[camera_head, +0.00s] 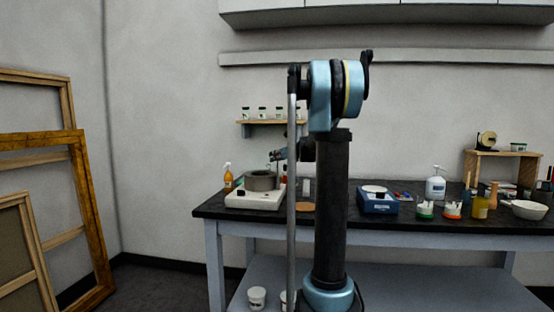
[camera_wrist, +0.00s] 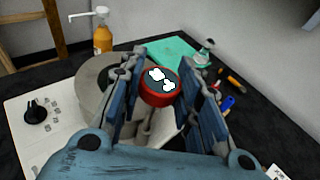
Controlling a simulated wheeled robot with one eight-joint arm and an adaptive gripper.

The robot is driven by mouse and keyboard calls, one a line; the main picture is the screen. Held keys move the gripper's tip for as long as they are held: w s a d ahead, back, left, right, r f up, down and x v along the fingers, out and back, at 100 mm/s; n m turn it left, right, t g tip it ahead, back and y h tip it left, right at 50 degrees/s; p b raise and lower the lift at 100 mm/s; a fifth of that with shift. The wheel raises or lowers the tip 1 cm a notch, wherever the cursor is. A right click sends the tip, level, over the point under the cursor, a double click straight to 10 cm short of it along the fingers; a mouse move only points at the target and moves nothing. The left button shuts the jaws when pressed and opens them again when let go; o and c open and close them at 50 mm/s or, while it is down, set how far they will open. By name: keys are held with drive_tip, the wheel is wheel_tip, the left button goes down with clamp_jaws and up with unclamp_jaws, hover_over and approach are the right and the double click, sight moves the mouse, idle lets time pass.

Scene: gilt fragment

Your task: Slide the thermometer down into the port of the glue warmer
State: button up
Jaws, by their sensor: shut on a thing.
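The thermometer (camera_wrist: 160,87), with a red rim and a dark top marked in white, sits between the blue fingers of my gripper (camera_wrist: 160,92) in the wrist view. My gripper is shut on it, above the right side of the glue warmer. The glue warmer has a white base (camera_wrist: 28,136) with a black knob and a round grey pot (camera_wrist: 92,82). The glue warmer (camera_head: 256,198) stands at the left end of the bench in the head view, with my gripper (camera_head: 272,157) over it. The port is not clearly visible, and I cannot tell whether the stem is in it.
An orange spray bottle (camera_wrist: 101,33) stands behind the warmer. A green cloth (camera_wrist: 172,52), a small glass bottle (camera_wrist: 204,52) and small tools lie beyond the gripper. A blue device (camera_head: 377,203) and several pots are farther right on the bench. A wall shelf (camera_head: 271,122) holds jars.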

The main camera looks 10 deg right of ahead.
drive_tip(key=shift+f, duration=1.05)
drive_tip(key=o, duration=1)
drive_tip(key=shift+o, duration=0.2)
drive_tip(key=v, duration=1.1)
drive_tip(key=shift+s+d, duration=0.25)
drive_tip(key=shift+s, duration=0.1)
